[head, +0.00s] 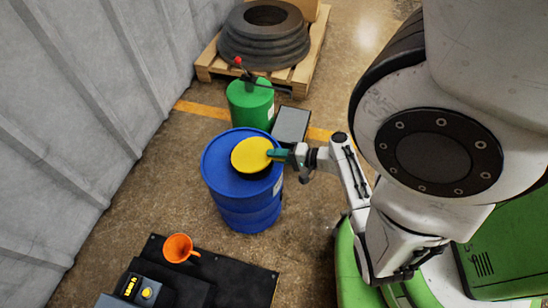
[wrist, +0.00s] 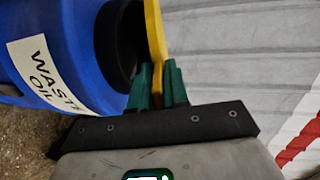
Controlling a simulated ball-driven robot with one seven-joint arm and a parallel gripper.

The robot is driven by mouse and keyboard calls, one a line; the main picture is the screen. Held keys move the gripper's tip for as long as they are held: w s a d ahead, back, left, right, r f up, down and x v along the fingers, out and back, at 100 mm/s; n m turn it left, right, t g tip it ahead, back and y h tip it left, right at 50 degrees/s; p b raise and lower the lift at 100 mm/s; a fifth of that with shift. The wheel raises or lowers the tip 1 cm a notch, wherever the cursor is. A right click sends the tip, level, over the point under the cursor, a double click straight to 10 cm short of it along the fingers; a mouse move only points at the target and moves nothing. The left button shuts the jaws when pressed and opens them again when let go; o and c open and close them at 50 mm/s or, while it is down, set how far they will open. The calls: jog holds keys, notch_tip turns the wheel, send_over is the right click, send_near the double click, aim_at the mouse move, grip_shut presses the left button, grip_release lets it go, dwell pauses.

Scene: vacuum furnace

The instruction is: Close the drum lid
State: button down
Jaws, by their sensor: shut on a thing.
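The blue drum (head: 243,208) stands upright on the floor in the middle of the head view. In the wrist view, the drum (wrist: 80,40) fills the upper left, with a "WASTE OIL" label. The round yellow lid (head: 250,154) is over the drum's top, a dark edge showing beneath its near side. My gripper (head: 276,155) reaches in from the right and is shut on the lid's right edge. In the wrist view, the green fingers (wrist: 157,80) pinch the lid (wrist: 154,35), seen edge-on. A dark opening (wrist: 122,45) shows between lid and drum, so the lid is not flush.
A green can (head: 250,103) with a red-tipped handle stands behind the drum, near a grey box (head: 291,125). A pallet (head: 305,70) with dark rings is farther back. An orange funnel (head: 179,248) sits on a black mat (head: 245,284) in front. A grey ribbed wall (head: 70,110) runs along the left.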

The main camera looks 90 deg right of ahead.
jog(key=shift+s+f+b, duration=0.2)
jog(key=shift+f+b, duration=0.55)
jog(key=shift+f, duration=0.2)
jog(key=c, duration=1.2)
grip_release()
jog(key=shift+r, duration=0.1)
